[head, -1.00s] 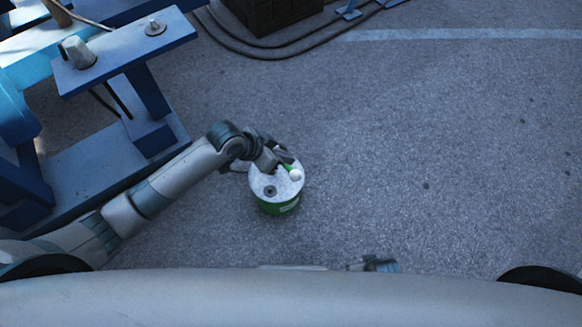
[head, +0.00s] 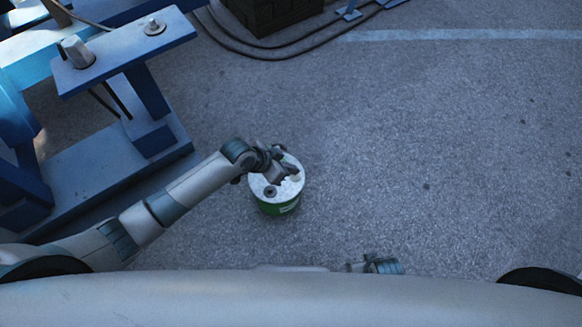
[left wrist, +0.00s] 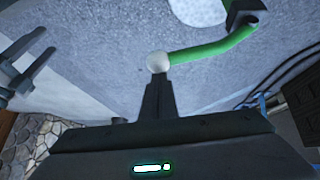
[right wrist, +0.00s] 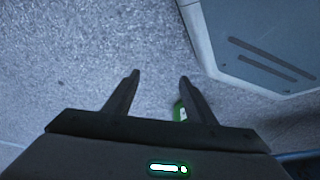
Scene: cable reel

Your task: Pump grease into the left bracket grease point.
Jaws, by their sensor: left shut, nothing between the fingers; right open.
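A green grease bucket with a pale lid (head: 265,180) stands on the ground in the head view. My left gripper (head: 291,174) is over its lid, shut and empty. In the left wrist view, its closed fingertips (left wrist: 157,76) are right at the white ball (left wrist: 158,62) on the end of a green lever (left wrist: 215,48); I cannot tell whether they touch. The ball shows partly in the head view. My right gripper (right wrist: 157,78) is open and empty; a bit of the green bucket (right wrist: 180,111) shows beside its right finger. I cannot pick out the left bracket grease point.
A blue steel frame (head: 125,50) stands at the upper left, with a grey block (head: 78,52) and a round fitting (head: 154,27) on its beam. A dark crate (head: 270,12) and black cables (head: 235,47) lie at the top. The ground to the right is clear.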

